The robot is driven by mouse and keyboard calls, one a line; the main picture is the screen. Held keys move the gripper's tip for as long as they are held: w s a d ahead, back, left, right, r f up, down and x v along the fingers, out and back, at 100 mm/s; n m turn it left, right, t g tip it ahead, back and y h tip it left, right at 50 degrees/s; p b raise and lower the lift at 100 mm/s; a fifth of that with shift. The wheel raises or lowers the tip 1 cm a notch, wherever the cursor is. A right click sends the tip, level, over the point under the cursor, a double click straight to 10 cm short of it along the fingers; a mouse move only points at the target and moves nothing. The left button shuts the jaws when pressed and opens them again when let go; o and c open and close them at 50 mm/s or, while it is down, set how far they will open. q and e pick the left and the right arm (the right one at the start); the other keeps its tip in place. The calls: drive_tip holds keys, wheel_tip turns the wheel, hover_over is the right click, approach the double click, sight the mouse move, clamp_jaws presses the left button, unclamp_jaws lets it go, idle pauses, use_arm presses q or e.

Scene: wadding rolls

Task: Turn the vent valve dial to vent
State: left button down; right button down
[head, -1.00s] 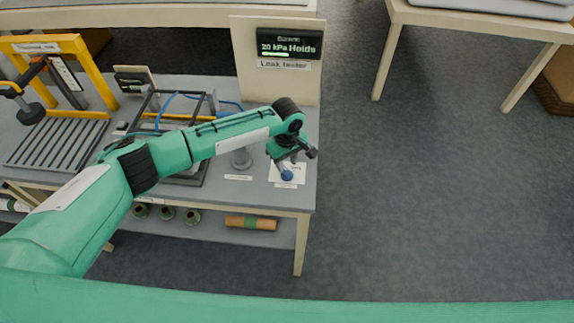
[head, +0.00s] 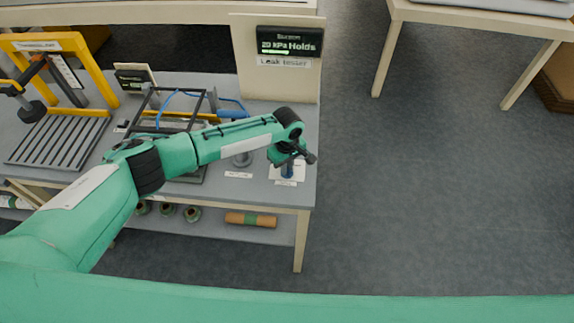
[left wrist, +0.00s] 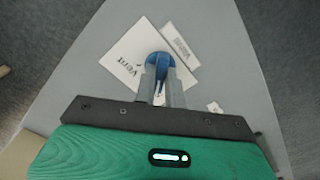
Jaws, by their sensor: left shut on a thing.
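The vent valve dial is a small blue knob (head: 288,172) near the right front corner of the grey bench, over a white card. In the left wrist view the blue knob (left wrist: 158,60) sits over the card (left wrist: 127,62), which reads "Vent", with a second label beside it. My left gripper (left wrist: 161,78) is shut on the knob, one finger on each side, and partly hides it. In the head view my left gripper (head: 287,160) is above the knob at the end of the green arm. My right gripper is in neither view.
A leak tester panel (head: 289,44) reading "20 kPa Holds" stands behind the dial. A black frame (head: 150,98) with blue tubing and a yellow press frame (head: 95,72) stand to the left. Floor right of the bench is clear.

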use_arm(q)
drive_tip(key=m+p, duration=0.1)
drive_tip(key=m, duration=0.2)
drive_tip(key=shift+m, duration=0.4)
drive_tip(key=m+p, duration=0.1)
drive_tip(key=m, duration=0.2)
drive_tip(key=shift+m, duration=0.3)
drive_tip(key=m, duration=0.4)
drive_tip(key=shift+m+p, duration=0.3)
drive_tip(key=shift+m, duration=1.9)
drive_tip(key=c, duration=1.5)
unclamp_jaws()
drive_tip(key=shift+o, duration=0.2)
